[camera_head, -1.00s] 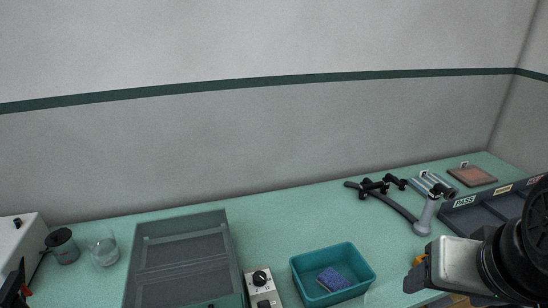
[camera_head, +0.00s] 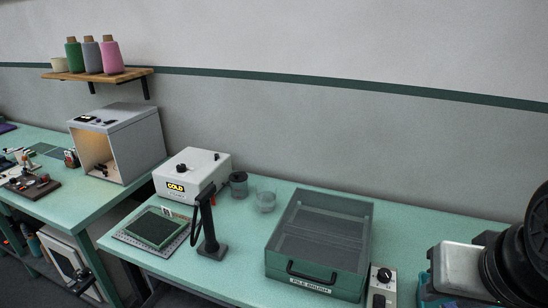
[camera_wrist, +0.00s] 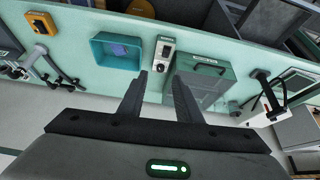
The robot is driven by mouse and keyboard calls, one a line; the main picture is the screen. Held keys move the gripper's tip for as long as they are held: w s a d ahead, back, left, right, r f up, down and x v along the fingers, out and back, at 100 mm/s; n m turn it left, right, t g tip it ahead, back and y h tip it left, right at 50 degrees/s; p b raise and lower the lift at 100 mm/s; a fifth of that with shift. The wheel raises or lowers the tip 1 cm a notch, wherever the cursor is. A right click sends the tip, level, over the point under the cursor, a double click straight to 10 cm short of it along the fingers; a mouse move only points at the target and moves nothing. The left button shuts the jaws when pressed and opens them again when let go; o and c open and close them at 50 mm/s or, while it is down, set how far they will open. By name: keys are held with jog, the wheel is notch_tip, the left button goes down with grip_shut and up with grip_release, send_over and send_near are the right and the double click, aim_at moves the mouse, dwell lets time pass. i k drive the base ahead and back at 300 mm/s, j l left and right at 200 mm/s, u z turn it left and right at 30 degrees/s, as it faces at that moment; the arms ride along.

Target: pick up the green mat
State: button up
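A dark green square mat (camera_head: 155,228) lies on a perforated metal plate (camera_head: 124,238) at the left front of the nearer bench in the head view. A black stand (camera_head: 211,246) stands just right of it. My gripper (camera_wrist: 157,82) is open and empty in the wrist view, pointing over the bench near the teal bin and the grey pile brush box. In the head view only my arm shows at the right edge, well away from the mat.
The lidded box labelled PILE BRUSH (camera_head: 319,287), a control box (camera_head: 381,289), a white COLD unit (camera_head: 190,176), a dark mug (camera_head: 239,184) and a glass (camera_head: 265,201) stand on the bench. A teal bin (camera_wrist: 101,58) holds a blue sponge. Another bench with a light booth (camera_head: 140,147) is left.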

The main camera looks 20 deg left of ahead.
aim_at(156, 228)
jog(key=u, duration=1.8)
jog(key=i+j+z, duration=0.2)
jog(key=j+z, duration=0.25)
jog(key=j, duration=0.45)
jog(key=j+z, duration=0.45)
jog(key=j, duration=0.5)
jog(key=i+j+z, duration=0.1)
jog(key=j+z, duration=0.15)
jog(key=j, duration=0.3)
jog(key=i+j+z, duration=0.2)
jog(key=j, duration=0.35)
jog(key=j+z, duration=0.5)
jog(key=j, duration=0.55)
jog(key=i+j+z, duration=0.15)
jog(key=j+z, duration=0.15)
jog(key=j, duration=0.4)
jog(key=j+z, duration=0.35)
jog(key=j, duration=0.3)
